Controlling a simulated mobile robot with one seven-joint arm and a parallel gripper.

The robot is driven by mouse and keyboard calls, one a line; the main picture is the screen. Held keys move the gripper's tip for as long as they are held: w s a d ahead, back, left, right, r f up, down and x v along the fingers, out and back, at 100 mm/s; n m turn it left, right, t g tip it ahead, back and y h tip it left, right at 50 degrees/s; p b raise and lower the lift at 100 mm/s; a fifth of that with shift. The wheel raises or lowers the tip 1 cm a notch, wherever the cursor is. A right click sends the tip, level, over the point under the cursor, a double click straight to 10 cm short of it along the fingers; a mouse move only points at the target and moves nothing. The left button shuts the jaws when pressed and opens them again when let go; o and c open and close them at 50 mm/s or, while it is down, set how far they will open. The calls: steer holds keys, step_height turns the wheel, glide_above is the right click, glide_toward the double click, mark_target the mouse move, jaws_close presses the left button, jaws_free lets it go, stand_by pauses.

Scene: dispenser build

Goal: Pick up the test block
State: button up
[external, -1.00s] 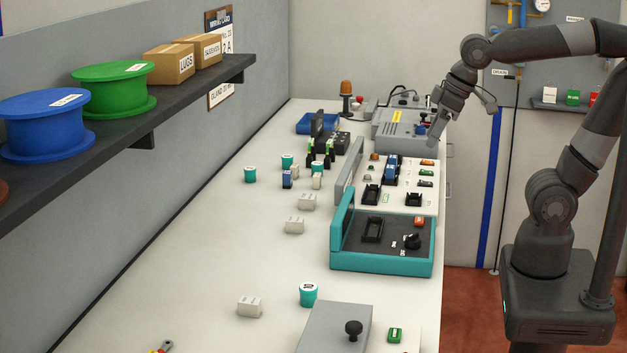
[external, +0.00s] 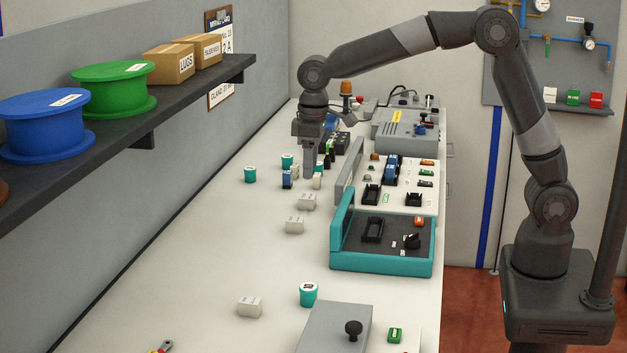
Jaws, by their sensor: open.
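No label that I can read names the test block, so I cannot tell which piece it is. Small pale labelled blocks lie on the white bench: one (external: 307,202) just in front of my gripper, one (external: 294,225) nearer, and one (external: 249,307) near the front. A small blue-and-white block (external: 287,179) stands just left of my gripper. My gripper (external: 308,174) points down over this cluster, open, with nothing visibly held. The fingers overlap in this view and hide part of what lies behind them. Whether they touch anything is unclear.
Teal pots stand at the left (external: 250,175) and front (external: 308,294). A teal-framed case (external: 383,260) and a white panel with a grey upright lid (external: 348,175) stand to the right. A grey box (external: 405,130) is behind. The bench's left middle is clear.

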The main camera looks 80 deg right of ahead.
steer(key=w+f, duration=0.3)
steer(key=f, duration=0.1)
glide_above(295, 219)
steer(key=shift+g, duration=0.3)
steer(key=f, duration=0.5)
steer(key=shift+a+f, duration=0.25)
steer(key=shift+a, duration=0.1)
steer(key=f, duration=0.5)
steer(key=shift+d+f, duration=0.1)
steer(key=shift+d, duration=0.2)
jaws_close()
